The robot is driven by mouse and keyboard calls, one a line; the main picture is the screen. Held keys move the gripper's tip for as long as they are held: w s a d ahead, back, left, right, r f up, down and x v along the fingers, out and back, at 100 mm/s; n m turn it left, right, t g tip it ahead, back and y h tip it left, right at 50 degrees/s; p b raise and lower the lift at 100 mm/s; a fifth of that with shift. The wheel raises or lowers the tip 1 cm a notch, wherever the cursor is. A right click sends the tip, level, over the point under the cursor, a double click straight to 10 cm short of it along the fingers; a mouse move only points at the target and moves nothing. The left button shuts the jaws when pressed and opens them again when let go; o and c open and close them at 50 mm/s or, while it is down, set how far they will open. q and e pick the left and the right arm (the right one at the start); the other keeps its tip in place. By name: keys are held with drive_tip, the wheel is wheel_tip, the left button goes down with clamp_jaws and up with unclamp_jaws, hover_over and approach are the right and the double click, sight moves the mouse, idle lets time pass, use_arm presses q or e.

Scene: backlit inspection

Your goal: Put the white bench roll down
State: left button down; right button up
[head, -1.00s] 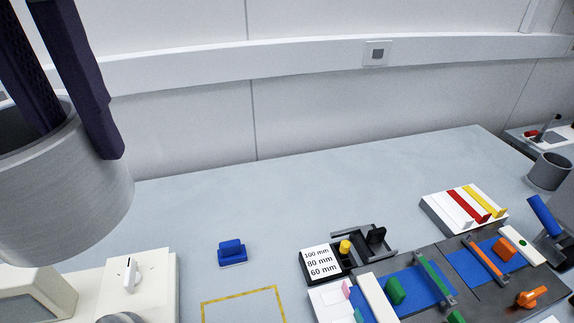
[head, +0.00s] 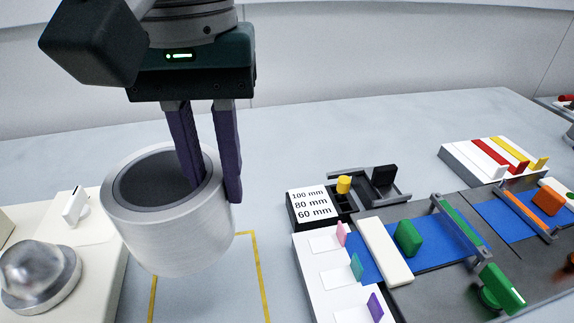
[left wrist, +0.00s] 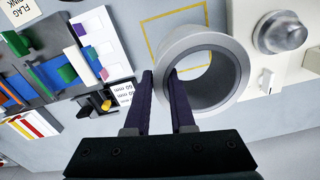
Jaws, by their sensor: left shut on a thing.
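The white bench roll (head: 170,235), a thick hollow cylinder, hangs from my left gripper (head: 212,192) in the head view. One finger reaches inside the bore and the other lies outside, so the gripper is shut on the wall. The roll appears above the table, its open end up and slightly tilted. The left wrist view shows the roll (left wrist: 232,75) at the fingertips (left wrist: 160,78). A yellow outline (head: 259,270) on the table is partly hidden behind the roll; part of it (left wrist: 150,42) also shows in the wrist view. My right gripper is out of view.
A cream unit with a metal dome (head: 38,275) and a white switch (head: 75,206) stands left. Right of the outline are a size-label box (head: 311,204), a white tabbed panel (head: 325,268) and a dark fixture with blue pads (head: 440,243). The table behind is clear.

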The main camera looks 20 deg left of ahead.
use_arm(q)
wheel_tip(320, 180, down, 11)
drive_tip(key=shift+f+b, duration=0.1)
drive_tip(key=shift+b, duration=0.8)
drive_tip(key=c, duration=0.8)
unclamp_jaws()
drive_tip(key=shift+f, duration=0.1)
drive_tip(key=shift+o, duration=0.2)
